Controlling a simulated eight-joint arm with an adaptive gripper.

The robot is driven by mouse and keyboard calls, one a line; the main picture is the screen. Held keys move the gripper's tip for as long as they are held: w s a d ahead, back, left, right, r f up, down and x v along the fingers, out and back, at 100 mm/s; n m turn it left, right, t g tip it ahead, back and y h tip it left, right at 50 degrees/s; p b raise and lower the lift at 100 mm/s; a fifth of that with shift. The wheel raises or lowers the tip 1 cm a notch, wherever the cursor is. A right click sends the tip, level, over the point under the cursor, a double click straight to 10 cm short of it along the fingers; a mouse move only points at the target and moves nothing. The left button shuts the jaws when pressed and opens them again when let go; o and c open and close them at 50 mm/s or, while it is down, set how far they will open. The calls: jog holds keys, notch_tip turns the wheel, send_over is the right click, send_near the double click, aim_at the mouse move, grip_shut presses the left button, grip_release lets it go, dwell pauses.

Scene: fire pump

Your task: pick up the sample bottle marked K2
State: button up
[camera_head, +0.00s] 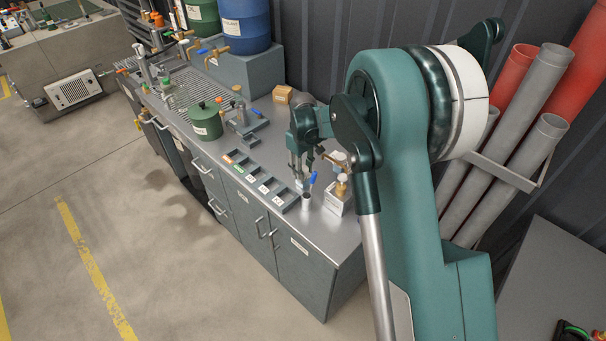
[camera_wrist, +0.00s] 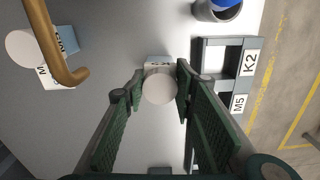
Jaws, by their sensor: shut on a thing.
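My gripper (camera_wrist: 159,85) points down over the bench, its green fingers closed on both sides of a white-capped bottle (camera_wrist: 160,88) in the wrist view. A strip of its label shows past the cap, too hidden to read, so I cannot tell its mark. I cannot tell whether it touches the bench. In the head view my gripper (camera_head: 300,178) is over the right part of the bench. A slotted tray (camera_wrist: 225,41) with tags K2 and M5 lies right of the held bottle in the wrist view; its visible slots look empty.
A grey cup (camera_wrist: 206,13) with a blue item stands near the tray.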

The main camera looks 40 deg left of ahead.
jog(key=shift+r, duration=4.95)
